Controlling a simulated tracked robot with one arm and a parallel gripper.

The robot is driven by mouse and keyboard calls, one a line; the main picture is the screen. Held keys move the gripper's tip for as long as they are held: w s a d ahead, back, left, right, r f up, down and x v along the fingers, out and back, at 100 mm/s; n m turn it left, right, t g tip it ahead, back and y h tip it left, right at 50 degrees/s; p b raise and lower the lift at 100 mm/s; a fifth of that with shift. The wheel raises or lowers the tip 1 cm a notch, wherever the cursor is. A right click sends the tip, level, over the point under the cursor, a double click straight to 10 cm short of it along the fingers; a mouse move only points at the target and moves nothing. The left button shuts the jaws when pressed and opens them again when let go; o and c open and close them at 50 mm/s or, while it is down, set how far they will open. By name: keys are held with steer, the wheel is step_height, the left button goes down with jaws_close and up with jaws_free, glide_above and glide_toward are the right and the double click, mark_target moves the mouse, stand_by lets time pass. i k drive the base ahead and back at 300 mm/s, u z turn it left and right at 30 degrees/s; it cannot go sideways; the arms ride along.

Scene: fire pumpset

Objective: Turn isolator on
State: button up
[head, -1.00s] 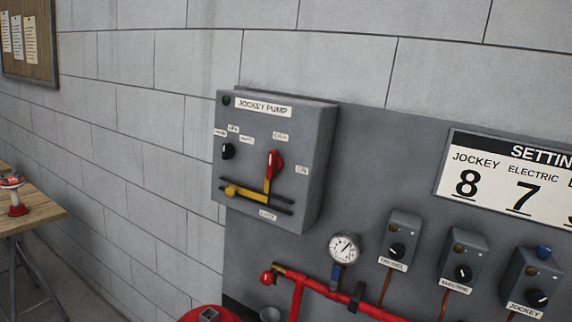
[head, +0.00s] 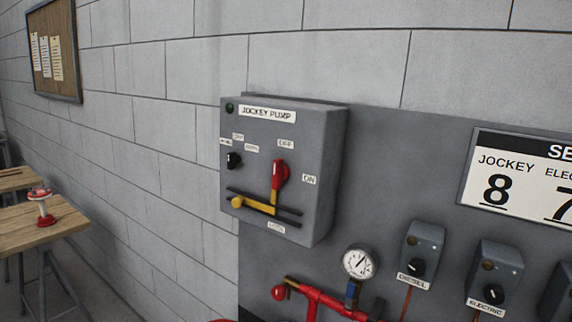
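The grey jockey pump box (head: 325,180) is mounted on the wall panel near the middle of the head view. On its front is the isolator, a red handle (head: 279,174) with a yellow lower part. The red handle stands roughly upright, its top towards the OFF label (head: 286,144); the ON label (head: 309,180) is to its right. A yellow lever with a round knob (head: 238,202) lies along dark slots below the handle. A black selector knob (head: 233,160) is at the left. My gripper is not in view.
A pressure gauge (head: 359,262) and red pipe (head: 325,305) are below the box. Switch boxes marked DIESEL (head: 423,250) and ELECTRIC (head: 496,275) stick out at lower right. A wooden table (head: 20,232) with a red and white object (head: 42,207) is at left.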

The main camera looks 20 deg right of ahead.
mark_target(281, 172)
steer(key=i, duration=0.95)
steer(key=u, duration=0.05)
